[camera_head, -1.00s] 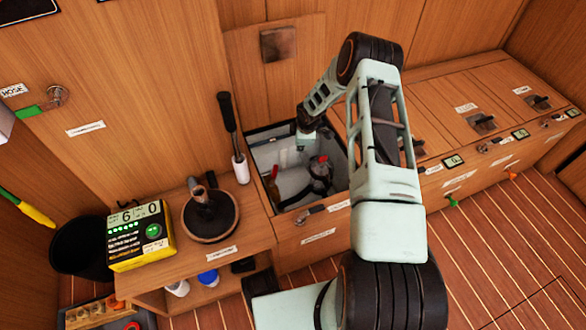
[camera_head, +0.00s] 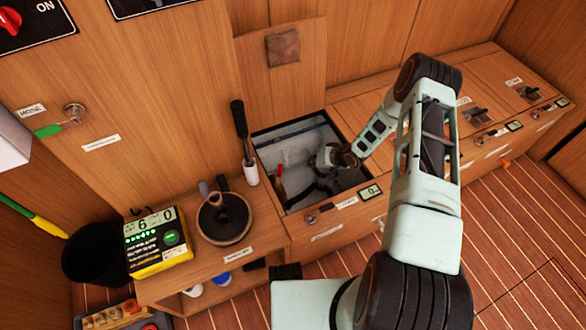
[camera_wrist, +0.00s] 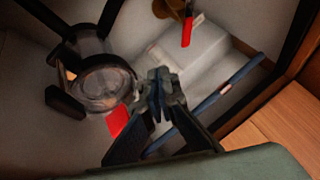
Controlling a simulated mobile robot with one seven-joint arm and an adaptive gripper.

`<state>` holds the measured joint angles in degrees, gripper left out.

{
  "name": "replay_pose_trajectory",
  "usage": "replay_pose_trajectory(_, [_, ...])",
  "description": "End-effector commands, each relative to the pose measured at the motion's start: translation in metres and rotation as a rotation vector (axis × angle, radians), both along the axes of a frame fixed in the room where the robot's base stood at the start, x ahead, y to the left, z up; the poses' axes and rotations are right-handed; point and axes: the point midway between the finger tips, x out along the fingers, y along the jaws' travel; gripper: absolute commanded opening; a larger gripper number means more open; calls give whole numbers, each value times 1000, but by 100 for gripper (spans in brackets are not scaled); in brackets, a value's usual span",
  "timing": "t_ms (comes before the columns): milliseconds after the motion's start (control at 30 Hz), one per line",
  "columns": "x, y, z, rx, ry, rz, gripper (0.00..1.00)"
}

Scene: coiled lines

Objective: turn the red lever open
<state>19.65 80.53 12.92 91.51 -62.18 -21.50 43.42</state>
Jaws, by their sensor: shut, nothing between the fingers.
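The red lever (camera_head: 279,173) is inside the open locker compartment, toward its left side in the head view. In the wrist view, the red lever (camera_wrist: 187,32) points down from a brass-coloured fitting at the top. My gripper (camera_wrist: 158,82) is shut and empty, apart from the lever and below it in the picture. In the head view my gripper's end reaches down into the compartment, to the right of the lever; its fingertips are hard to make out there.
A clear round vessel with a black frame (camera_wrist: 102,82) stands left of my gripper, with a red patch (camera_wrist: 118,121) close to my fingers. The compartment's wooden rim (camera_wrist: 268,128) is at right. A black-handled tool (camera_head: 239,122) stands outside the compartment's left edge.

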Motion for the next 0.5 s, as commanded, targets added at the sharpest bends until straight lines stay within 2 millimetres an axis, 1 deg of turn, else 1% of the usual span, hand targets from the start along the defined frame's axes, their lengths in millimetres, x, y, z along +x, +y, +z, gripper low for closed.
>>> replay_pose_trajectory(33, [-5,2,-6,13,7,-3,0])
replay_pose_trajectory(100, [-10,3,-13,24,13,-4,0])
replay_pose_trajectory(233, [-13,5,-20,32,19,-5,0])
replay_pose_trajectory(367, [-9,11,-31,33,20,-4,0])
replay_pose_trajectory(500, [2,22,-54,33,20,-3,0])
